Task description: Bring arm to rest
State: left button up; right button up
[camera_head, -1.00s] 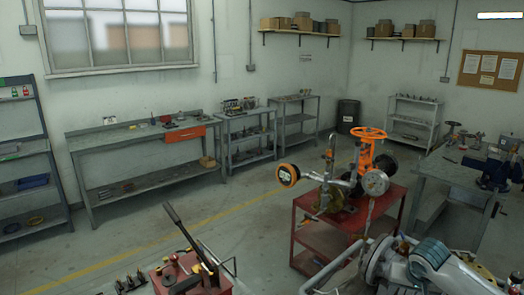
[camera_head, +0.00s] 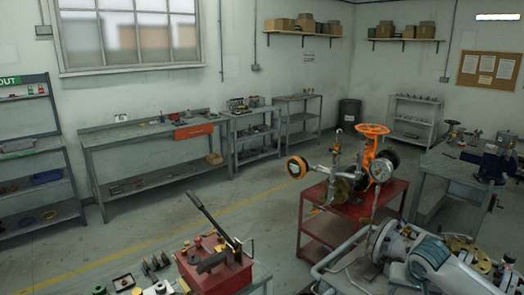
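The gate valve assembly with its orange handwheel (camera_head: 371,131) stands on a red cart (camera_head: 322,228). A round dial gauge (camera_head: 381,170) faces me on its right side, and an orange-rimmed round part (camera_head: 296,167) sticks out to the left. A white arm link with a teal-grey cover, which looks like part of my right arm, lies across the bottom right. Its gripper cannot be made out. No part of my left arm or gripper shows in the head view.
A red box with a black lever (camera_head: 208,266) stands at the bottom centre on a bench. Grey pipework with a flange (camera_head: 380,241) is at the lower right. A workbench (camera_head: 105,150) lines the back wall, and a grey table (camera_head: 452,168) is at the right. Floor with a yellow line is open between.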

notch_tip(320, 180, down, 26)
jog(key=s+a+n+y+b, duration=0.1)
jog(key=s+a+b, duration=0.15)
jog(key=b, duration=0.25)
jog(key=s+a+f+n+b, duration=0.1)
jog(key=s+f, duration=0.4)
jog(key=f, duration=0.3)
jog(key=s+f+b, duration=0.2)
jog(key=s+f, duration=0.2)
jog(key=f, duration=0.4)
jog(key=s+a+f+n+b, duration=0.1)
jog(key=s+f, duration=0.4)
jog(key=f, duration=0.3)
jog(key=s+a+f+n+g+b, duration=0.1)
jog(key=s+a+f+b, duration=0.1)
jog(key=s+f, duration=0.6)
jog(key=s+a+f+n+g+b, duration=0.1)
jog(key=s+a+f, duration=0.4)
jog(key=s, duration=1.6)
jog(key=s+a+f+n+g+b, duration=0.1)
jog(key=s+a+f+n+b, duration=0.1)
jog(key=s+f, duration=0.9)
jog(key=s+a+b, duration=0.1)
jog(key=s+a, duration=0.1)
jog(key=s, duration=0.2)
jog(key=shift+a+f+y, duration=0.15)
jog(key=shift+y, duration=0.25)
jog(key=shift+s, duration=0.1)
